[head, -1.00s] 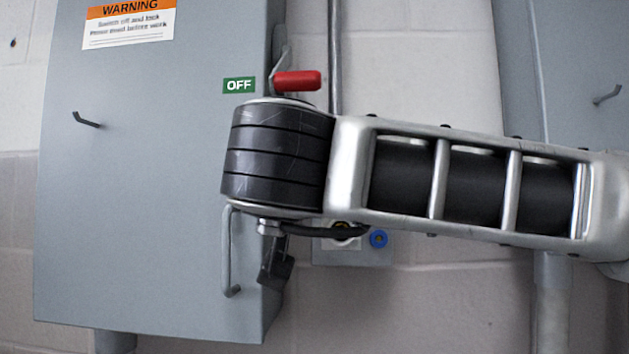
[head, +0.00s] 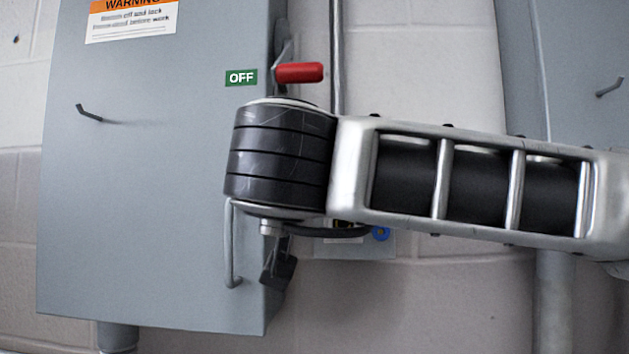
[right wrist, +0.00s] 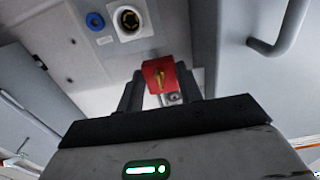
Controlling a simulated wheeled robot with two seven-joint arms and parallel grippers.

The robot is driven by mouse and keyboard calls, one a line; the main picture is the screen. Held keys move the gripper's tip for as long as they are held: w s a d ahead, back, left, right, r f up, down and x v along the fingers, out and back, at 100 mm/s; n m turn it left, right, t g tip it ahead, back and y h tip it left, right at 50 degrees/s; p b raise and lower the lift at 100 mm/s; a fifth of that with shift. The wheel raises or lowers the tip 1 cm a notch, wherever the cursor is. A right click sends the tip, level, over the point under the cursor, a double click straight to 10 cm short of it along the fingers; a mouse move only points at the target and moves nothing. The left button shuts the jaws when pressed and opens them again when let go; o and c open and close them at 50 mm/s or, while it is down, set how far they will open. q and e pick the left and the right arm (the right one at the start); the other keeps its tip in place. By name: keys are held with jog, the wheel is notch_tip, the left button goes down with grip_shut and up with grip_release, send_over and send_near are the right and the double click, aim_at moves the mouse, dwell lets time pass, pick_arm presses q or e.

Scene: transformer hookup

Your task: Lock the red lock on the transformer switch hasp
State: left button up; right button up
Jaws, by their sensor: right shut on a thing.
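The red lock (right wrist: 153,74) is between the two dark fingers of my right gripper (right wrist: 160,90) in the right wrist view, with a brass-coloured part on its face. The gripper is shut on it. In the head view my right arm covers the lock and most of the gripper. The transformer switch is a grey cabinet (head: 150,210) with a red-handled lever (head: 299,72) at its right edge, beside a green OFF label (head: 241,77). The hasp is not clearly visible; my arm covers that part of the edge. My left gripper is not in view.
A grey door handle (head: 231,245) sticks out at the cabinet's lower right; a grey bar handle (right wrist: 285,35) shows in the right wrist view. A small grey box with a blue round socket (head: 381,233) is on the wall right of the cabinet. Another grey cabinet (head: 590,50) stands at the right.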

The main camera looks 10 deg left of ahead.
jog(key=shift+f+b, duration=0.45)
jog(key=shift+f, duration=0.1)
jog(key=o, duration=1.2)
jog(key=shift+c, duration=0.2)
jog(key=shift+s, duration=0.1)
jog(key=s+b, duration=0.2)
jog(key=s, duration=0.2)
jog(key=shift+s, duration=0.4)
